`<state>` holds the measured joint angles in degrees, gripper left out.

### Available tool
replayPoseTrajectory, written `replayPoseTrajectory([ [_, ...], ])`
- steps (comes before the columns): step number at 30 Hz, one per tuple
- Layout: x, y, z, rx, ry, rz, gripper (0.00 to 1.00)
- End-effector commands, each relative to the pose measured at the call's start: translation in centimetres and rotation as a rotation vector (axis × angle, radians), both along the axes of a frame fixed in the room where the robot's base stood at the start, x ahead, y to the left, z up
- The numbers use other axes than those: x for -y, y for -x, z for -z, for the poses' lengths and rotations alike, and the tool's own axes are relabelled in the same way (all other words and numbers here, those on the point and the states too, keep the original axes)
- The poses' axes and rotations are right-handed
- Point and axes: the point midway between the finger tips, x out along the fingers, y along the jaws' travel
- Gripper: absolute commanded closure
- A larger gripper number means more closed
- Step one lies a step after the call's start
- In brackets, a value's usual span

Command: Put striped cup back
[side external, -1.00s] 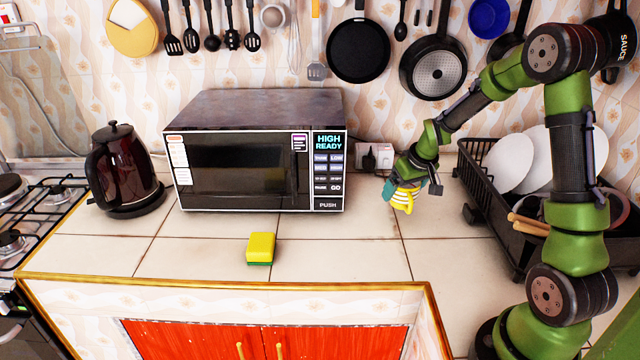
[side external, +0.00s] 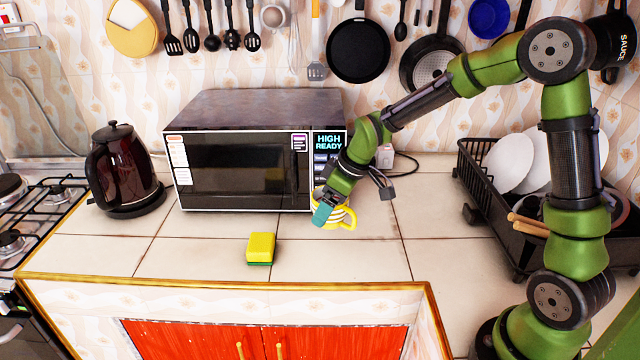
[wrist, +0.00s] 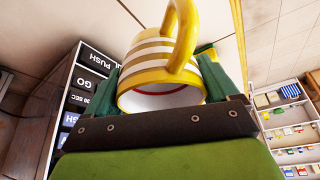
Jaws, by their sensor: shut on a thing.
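The striped cup (side external: 345,217), yellow and white with a yellow handle, is in front of the microwave's right end in the side external view. My gripper (side external: 324,212), with teal fingers, is shut on it and partly covers it. In the wrist view the cup (wrist: 148,58) sits between the two fingers of my gripper (wrist: 162,88), with its open rim toward the palm and its handle at the top. I cannot tell whether the cup touches the counter.
The microwave (side external: 240,165) stands close behind and left of the cup. A yellow sponge (side external: 261,247) lies on the counter to the left front. A black dish rack (side external: 490,200) with plates stands at right. Utensils and pans, including a black pan (side external: 358,50), hang on the wall.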

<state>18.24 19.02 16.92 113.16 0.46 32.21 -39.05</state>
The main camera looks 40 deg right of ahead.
Motion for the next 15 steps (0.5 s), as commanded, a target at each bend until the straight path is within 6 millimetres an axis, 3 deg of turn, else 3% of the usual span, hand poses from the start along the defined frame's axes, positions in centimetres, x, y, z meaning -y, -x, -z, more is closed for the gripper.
replayPoseTrajectory([
  [15,0.0,0.2,6.7,-0.011,0.007,-0.031,0.49],
])
